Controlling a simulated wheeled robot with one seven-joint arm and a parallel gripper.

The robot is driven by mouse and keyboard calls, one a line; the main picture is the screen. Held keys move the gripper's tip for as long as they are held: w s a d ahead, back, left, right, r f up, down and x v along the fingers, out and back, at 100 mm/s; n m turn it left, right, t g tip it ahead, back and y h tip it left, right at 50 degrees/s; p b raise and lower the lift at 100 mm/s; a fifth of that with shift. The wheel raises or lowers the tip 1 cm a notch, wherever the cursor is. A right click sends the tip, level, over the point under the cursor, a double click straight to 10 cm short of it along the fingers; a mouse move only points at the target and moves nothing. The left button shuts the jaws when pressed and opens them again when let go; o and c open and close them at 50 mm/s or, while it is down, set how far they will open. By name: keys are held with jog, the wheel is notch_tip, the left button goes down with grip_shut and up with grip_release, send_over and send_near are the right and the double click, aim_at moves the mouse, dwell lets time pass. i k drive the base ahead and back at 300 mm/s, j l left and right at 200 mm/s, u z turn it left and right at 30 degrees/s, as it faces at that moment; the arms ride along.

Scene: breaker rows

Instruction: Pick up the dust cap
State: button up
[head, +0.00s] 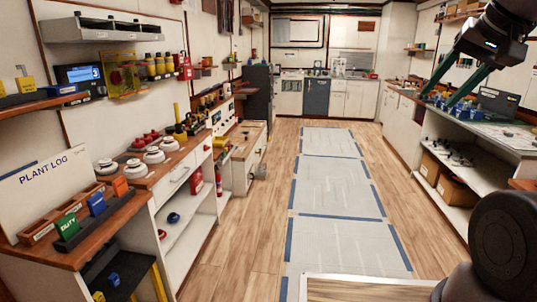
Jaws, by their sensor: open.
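I cannot tell for certain which thing is the dust cap. Small round pieces stand on the left counter: white ones with dark rims (154,155) and red ones (136,144). A dark blue round piece (173,217) lies on the shelf under that counter. My gripper (438,99) hangs at the upper right, its two long dark green fingers spread apart with nothing seen between them. In the picture it overlaps the right-hand bench and is far from the round pieces on the left.
The left counter (176,180) also holds a "PLANT LOG" board (50,188) and coloured blocks in racks. The right bench (475,125) carries small parts, with boxes (455,192) on its shelf. Grey floor mats (335,187) edged in blue lie along the clear aisle.

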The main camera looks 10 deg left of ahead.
aim_at(148, 140)
jog(key=i+u, duration=0.2)
jog(key=i, duration=0.3)
jog(key=i+u, duration=0.2)
jog(key=i, duration=0.3)
jog(key=i+l+u, duration=0.2)
jog(key=i, duration=0.3)
jog(key=i+l+u, duration=0.2)
jog(key=i, duration=0.3)
jog(key=i+u, duration=0.45)
jog(key=i+l+u, duration=0.25)
jog(key=u, duration=0.2)
jog(key=i+l+u, duration=0.75)
jog(key=u, duration=0.15)
jog(key=i+l+u, duration=0.2)
jog(key=l, duration=0.15)
jog(key=i+l+u, duration=0.15)
jog(key=l, duration=0.25)
jog(key=k, duration=0.05)
